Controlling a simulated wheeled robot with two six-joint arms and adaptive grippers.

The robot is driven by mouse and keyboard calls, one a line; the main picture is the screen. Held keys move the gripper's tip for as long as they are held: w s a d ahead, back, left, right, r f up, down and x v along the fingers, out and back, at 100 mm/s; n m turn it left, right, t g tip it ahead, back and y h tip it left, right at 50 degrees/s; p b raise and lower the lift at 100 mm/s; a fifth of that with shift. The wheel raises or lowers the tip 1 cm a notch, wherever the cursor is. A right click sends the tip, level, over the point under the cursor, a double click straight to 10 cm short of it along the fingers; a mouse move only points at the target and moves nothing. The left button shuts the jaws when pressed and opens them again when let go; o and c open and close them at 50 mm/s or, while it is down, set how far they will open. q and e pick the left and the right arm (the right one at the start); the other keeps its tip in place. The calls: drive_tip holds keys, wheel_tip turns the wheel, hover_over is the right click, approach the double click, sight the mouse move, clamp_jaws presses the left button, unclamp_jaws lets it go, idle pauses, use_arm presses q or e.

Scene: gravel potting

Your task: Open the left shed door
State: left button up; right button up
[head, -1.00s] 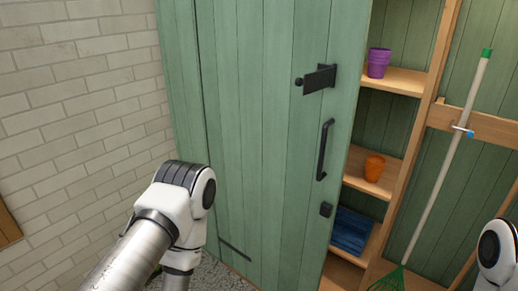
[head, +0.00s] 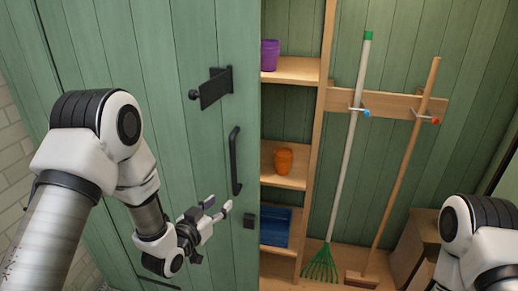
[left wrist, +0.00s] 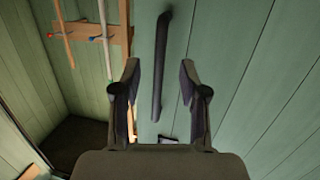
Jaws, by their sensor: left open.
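In the left wrist view the handle (left wrist: 160,65) shows ahead, between the lines of the two fingers. My left gripper (head: 219,207) is open and empty, just below and left of the handle in the head view, apart from it. It also shows open in the left wrist view (left wrist: 158,80). My right gripper is out of view.
Inside are shelves with a purple pot (head: 270,54), an orange pot (head: 283,161) and a blue item (head: 275,227). A rake (head: 345,150) and broom (head: 403,170) hang beside them.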

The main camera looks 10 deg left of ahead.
use_arm(q)
drive_tip(key=t, duration=0.1)
approach(232, 161)
drive_tip(key=a+x, duration=0.1)
drive_tip(key=x, duration=0.3)
drive_tip(key=p+x, duration=0.1)
drive_tip(key=x, duration=0.1)
drive_tip(key=p+x, duration=0.1)
drive_tip(key=x, duration=0.1)
drive_tip(key=p+x, duration=0.1)
drive_tip(key=x, duration=0.2)
drive_tip(key=shift+d, duration=0.35)
drive_tip(key=shift+s+d, duration=0.15)
clamp_jaws()
